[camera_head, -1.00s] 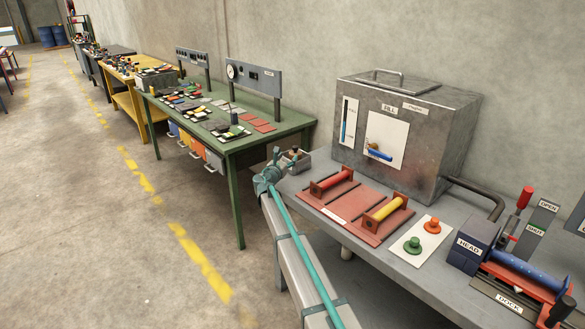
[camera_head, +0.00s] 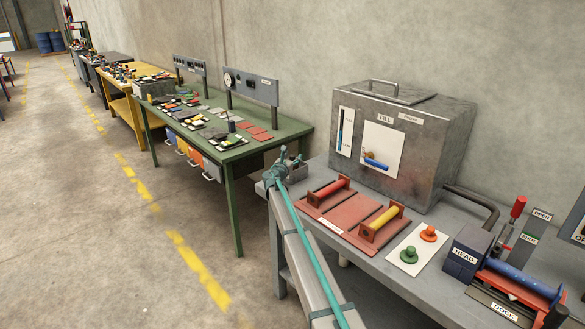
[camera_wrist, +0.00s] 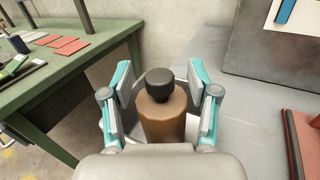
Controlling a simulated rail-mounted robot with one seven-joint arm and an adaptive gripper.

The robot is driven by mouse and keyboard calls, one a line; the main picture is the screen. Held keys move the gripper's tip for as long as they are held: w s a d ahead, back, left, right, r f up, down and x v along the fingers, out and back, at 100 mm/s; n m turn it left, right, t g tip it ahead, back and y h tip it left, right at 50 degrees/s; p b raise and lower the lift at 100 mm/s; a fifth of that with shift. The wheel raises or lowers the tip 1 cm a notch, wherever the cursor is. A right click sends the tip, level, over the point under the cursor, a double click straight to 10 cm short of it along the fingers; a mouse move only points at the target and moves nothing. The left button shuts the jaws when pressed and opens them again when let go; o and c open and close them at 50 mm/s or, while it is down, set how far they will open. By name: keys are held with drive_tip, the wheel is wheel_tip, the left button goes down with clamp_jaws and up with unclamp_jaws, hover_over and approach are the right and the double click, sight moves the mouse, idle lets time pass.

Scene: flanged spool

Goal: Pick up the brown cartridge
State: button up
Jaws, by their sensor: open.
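The brown cartridge (camera_wrist: 164,122) stands in the wrist view as a brown cylinder with a black knob-like cap. My gripper (camera_wrist: 160,84) is open, with one teal-and-grey finger on each side of the cartridge. A gap shows between the fingers and the cap. Contact lower down cannot be made out. In the head view my gripper (camera_head: 285,166) is at the left end of the grey bench, and I cannot clearly pick out the cartridge there.
A grey metal box marked FILL (camera_head: 440,137) stands on the bench (camera_head: 345,240). A red board (camera_head: 330,214) carries red and yellow rollers. Green and orange knobs sit on a white plate (camera_head: 396,261). A green table (camera_head: 262,150) stands to the left, across a gap.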

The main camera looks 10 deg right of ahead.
drive_tip(key=shift+w+d, duration=0.1)
drive_tip(key=shift+w, duration=0.15)
clamp_jaws()
drive_tip(key=shift+r, duration=0.1)
idle(0.3)
